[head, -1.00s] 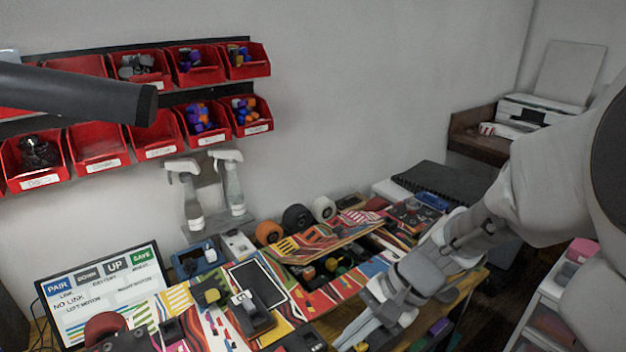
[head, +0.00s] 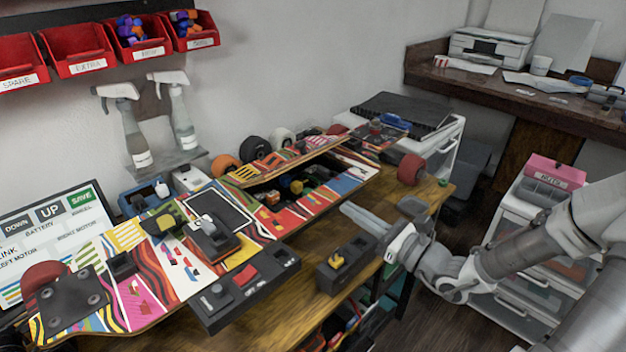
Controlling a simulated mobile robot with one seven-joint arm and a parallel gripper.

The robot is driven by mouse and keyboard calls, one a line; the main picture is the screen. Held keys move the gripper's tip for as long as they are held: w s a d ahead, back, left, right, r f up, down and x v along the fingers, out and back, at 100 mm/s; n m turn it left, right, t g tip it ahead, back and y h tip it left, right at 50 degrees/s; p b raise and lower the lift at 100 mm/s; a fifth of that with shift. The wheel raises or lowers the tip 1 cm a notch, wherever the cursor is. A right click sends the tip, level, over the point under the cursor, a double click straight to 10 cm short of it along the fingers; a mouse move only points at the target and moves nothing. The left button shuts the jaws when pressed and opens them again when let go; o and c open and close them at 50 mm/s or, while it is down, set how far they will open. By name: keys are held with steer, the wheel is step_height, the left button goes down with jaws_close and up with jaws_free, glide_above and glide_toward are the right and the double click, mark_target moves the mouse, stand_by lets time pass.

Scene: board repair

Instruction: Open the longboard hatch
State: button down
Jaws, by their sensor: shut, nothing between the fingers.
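The longboard (head: 125,280) lies across the workbench, with a bright striped deck and red wheels. Its hatch lid (head: 290,158) is raised and tilted above the deck. Under it an opening (head: 297,187) shows dark parts and small coloured pieces. The lid's far edge and hinge are hard to make out. My gripper (head: 346,209) is shut and empty, in front of the right half of the board, pointing left and toward the deck. It appears apart from the lid.
A drawer unit (head: 520,250) stands at the right.

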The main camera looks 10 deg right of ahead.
mark_target(324, 195)
steer(key=shift+w+d+f+m+t, duration=0.15)
steer(key=shift+d+m+t, duration=0.15)
steer(key=shift+d+m, duration=0.1)
steer(key=shift+w, duration=0.2)
steer(key=b+x, duration=0.3)
steer(key=x, duration=0.6)
steer(key=shift+w+f, duration=0.1)
steer(key=shift+w, duration=0.05)
steer(key=w+r, duration=0.1)
steer(key=a+r+b, duration=0.1)
steer(key=shift+w+a+r, duration=0.1)
steer(key=shift+w+r, duration=0.3)
steer(key=shift+w+a+r, duration=0.2)
steer(key=shift+w+r, duration=0.05)
steer(key=shift+r, duration=0.15)
steer(key=shift+r+p, duration=0.15)
steer(key=shift+p, duration=0.15)
